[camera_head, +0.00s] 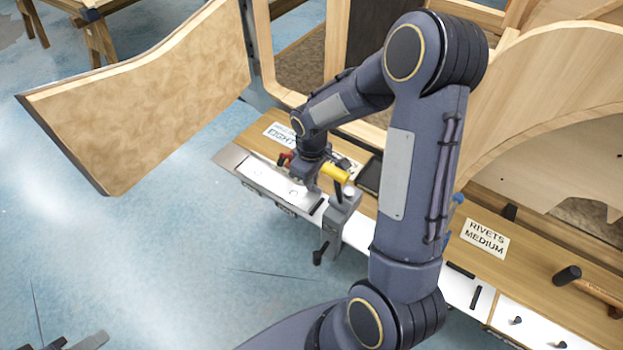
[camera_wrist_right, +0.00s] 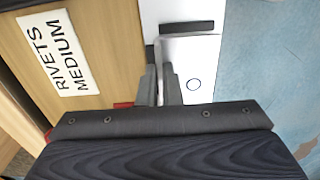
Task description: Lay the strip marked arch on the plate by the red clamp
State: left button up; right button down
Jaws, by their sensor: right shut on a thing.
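My right gripper (camera_head: 302,184) is low over the left end of the workbench. Its fingers (camera_wrist_right: 161,88) are shut on a pale, flat strip (camera_wrist_right: 190,68) with a small dark ring on it. No word is readable on the strip. A pale metal surface (camera_head: 262,176) lies below the gripper at the bench's front edge. I cannot tell strip and plate apart there, nor whether they touch. The red clamp (camera_head: 285,158) shows as a small red part just behind the gripper, partly hidden.
A grey vise (camera_head: 341,212) and a yellow handle (camera_head: 335,173) stand close right of the gripper. A RIVETS MEDIUM label (camera_head: 485,237) and a hammer (camera_head: 590,288) lie farther right. A large curved wooden panel (camera_head: 150,105) stands at left. Wooden frames rise behind the bench.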

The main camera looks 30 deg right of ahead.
jog(key=shift+f+b, duration=0.35)
jog(key=shift+f, duration=0.05)
dwell(0.4)
jog(key=c, duration=1.5)
grip_release()
notch_tip(320, 180, up, 8)
jog(key=shift+f, duration=0.1)
